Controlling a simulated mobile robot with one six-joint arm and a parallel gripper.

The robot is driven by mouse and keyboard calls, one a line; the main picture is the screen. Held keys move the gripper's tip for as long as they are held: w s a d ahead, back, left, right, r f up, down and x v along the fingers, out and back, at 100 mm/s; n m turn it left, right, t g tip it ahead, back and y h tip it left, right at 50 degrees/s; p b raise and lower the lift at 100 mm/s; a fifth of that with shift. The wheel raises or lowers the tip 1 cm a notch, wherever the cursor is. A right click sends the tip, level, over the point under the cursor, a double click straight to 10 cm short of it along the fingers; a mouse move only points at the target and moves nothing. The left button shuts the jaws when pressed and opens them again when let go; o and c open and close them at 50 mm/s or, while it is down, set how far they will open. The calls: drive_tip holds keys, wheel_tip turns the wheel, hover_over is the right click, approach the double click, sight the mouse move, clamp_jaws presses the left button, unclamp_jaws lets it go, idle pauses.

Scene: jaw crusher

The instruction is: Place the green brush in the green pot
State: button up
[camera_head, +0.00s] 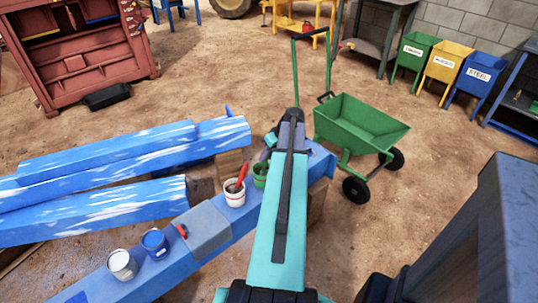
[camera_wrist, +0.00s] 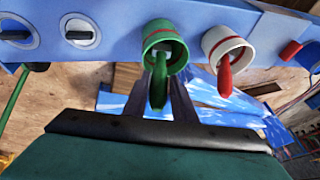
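The green pot (camera_wrist: 165,43) stands on the blue beam, and its mouth faces the wrist camera. The green brush (camera_wrist: 158,85) has its thick handle sticking out across the pot's rim; its head is hidden, apparently inside the pot. My gripper (camera_wrist: 159,80) has its two dark fingers on either side of the handle, close by the pot. I cannot tell whether the fingers touch the handle. In the head view, the green pot (camera_head: 260,176) is partly covered by my teal arm, and the fingertips do not show clearly.
A white pot (camera_head: 235,195) with a red brush (camera_head: 241,174) stands just left of the green pot. A white can (camera_head: 121,264) and a blue can (camera_head: 154,242) stand farther along the beam. A green wheelbarrow (camera_head: 362,125) is on the right.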

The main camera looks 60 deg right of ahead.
drive_tip(key=o, duration=0.3)
idle(0.5)
drive_tip(key=shift+s+d, duration=0.15)
drive_tip(key=shift+s, duration=0.95)
drive_tip(key=shift+s+d, duration=0.1)
drive_tip(key=shift+s, duration=0.95)
drive_tip(key=shift+w, duration=0.1)
